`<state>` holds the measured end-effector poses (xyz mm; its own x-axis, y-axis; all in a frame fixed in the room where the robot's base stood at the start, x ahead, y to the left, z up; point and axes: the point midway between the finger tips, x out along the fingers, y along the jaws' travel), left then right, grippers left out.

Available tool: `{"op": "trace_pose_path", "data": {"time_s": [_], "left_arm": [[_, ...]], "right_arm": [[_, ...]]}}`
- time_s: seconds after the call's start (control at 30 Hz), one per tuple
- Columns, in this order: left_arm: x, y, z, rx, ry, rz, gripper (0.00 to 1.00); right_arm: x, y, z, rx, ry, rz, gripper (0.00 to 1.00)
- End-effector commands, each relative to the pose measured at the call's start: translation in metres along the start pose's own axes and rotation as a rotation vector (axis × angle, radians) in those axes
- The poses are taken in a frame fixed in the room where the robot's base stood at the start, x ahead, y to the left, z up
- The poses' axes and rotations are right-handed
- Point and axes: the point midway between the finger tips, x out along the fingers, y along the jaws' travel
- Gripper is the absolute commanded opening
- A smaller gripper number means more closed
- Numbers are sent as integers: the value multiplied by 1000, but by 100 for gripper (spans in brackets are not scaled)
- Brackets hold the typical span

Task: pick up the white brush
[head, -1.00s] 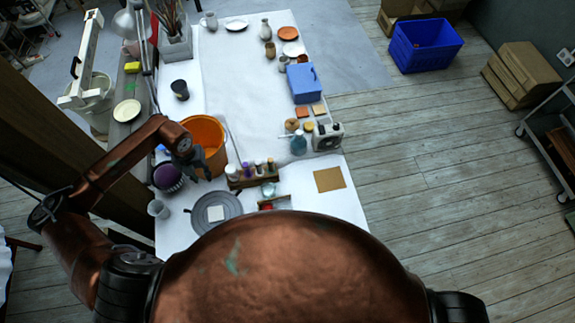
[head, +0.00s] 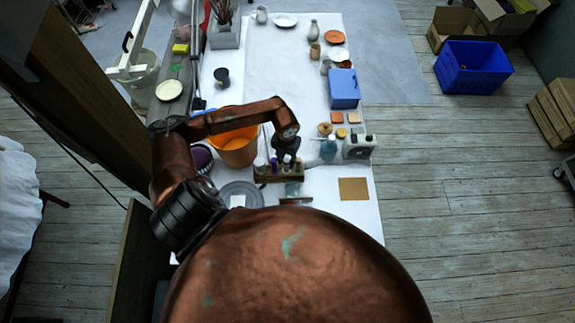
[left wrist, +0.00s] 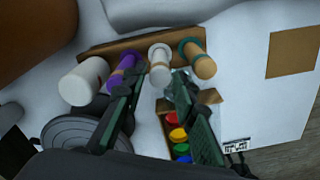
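A wooden rack (left wrist: 130,44) holds several cylindrical brush-like items, and it also shows in the head view (head: 279,179). A slim white brush (left wrist: 160,65) stands in it, between a purple one (left wrist: 123,72) and an orange and green one (left wrist: 200,62). A thicker white item (left wrist: 84,80) is at the left end. My left gripper (head: 287,153) is over the rack. In the left wrist view its fingers (left wrist: 155,84) are apart and empty, with the slim white brush in line with the gap. In the head view the gripper hides that brush. My right gripper is not in view.
An orange bucket (head: 236,150) stands left of the rack, and a grey turntable (head: 240,191) is at the front left. A box of coloured pots (left wrist: 182,130) lies nearer me. A blue bottle (head: 328,148) and a small machine (head: 360,147) are to the right.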

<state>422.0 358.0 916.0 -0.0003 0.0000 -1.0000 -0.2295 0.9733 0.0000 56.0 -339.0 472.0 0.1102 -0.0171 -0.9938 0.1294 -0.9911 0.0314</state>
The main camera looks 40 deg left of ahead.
Motion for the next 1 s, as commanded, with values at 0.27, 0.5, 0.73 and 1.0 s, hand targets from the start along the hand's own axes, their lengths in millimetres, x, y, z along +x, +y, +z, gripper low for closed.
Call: {"op": "trace_pose_path", "data": {"time_s": [0.27,0.5,0.73,1.0], "left_arm": [[24,0,4,-1,3,-2,26],[54,1,7,1,1,-1,26],[58,2,7,2,0,0,26],[58,2,7,2,0,0,11]], "right_arm": [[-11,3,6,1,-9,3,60],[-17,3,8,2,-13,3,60],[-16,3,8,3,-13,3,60],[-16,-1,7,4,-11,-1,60]]}}
